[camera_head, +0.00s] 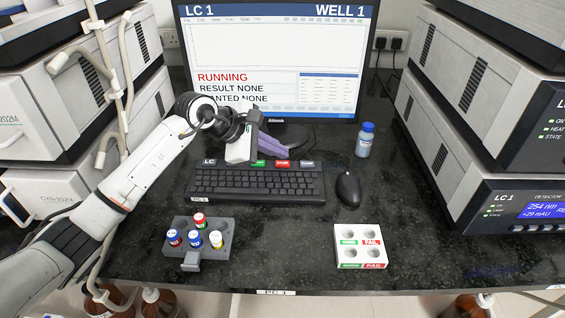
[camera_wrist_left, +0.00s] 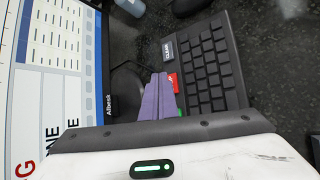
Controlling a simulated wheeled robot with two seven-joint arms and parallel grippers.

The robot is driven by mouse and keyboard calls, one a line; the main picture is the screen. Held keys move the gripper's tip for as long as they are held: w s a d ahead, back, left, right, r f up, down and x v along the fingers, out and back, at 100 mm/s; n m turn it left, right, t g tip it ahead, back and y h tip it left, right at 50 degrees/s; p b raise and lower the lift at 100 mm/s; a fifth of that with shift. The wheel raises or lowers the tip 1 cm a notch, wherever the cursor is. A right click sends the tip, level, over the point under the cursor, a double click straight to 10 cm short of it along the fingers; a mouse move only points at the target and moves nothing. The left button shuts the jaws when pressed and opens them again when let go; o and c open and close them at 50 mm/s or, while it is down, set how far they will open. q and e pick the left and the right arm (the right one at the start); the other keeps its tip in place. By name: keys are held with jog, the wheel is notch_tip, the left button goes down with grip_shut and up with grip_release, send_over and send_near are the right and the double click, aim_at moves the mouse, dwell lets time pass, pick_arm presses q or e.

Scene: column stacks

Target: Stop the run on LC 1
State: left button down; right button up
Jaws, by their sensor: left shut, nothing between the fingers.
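The monitor (camera_head: 270,60) reads LC 1, WELL 1, RUNNING and RESULT NONE; part of the last line is hidden by my arm. The keyboard (camera_head: 258,185) below it has a row of labelled keys along its back edge. The red key (camera_head: 282,163) sits between a green key (camera_head: 258,163) and a grey CLEAR key (camera_head: 307,163). My left gripper (camera_head: 283,151) is shut and empty, its purple fingers just behind the red key. In the left wrist view the fingertips (camera_wrist_left: 160,77) lie beside the red key (camera_wrist_left: 173,82), and the green key is mostly hidden. I cannot tell whether they touch.
A mouse (camera_head: 348,188) lies right of the keyboard, with a blue-capped bottle (camera_head: 365,140) behind it. A grey rack (camera_head: 199,240) with several capped vials and a white pass/fail block (camera_head: 360,246) stand in front. Instrument stacks (camera_head: 480,200) flank the dark bench.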

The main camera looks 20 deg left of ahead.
aim_at(278, 165)
pick_arm(q)
jog(key=shift+f+b, duration=0.45)
jog(key=shift+f+b, duration=0.35)
jog(key=shift+f, duration=0.05)
dwell(0.6)
jog(key=shift+r, duration=0.1)
jog(key=shift+r+p, duration=0.45)
jog(key=shift+r, duration=0.3)
jog(key=shift+r+p, duration=1.45)
jog(key=shift+r, duration=1.05)
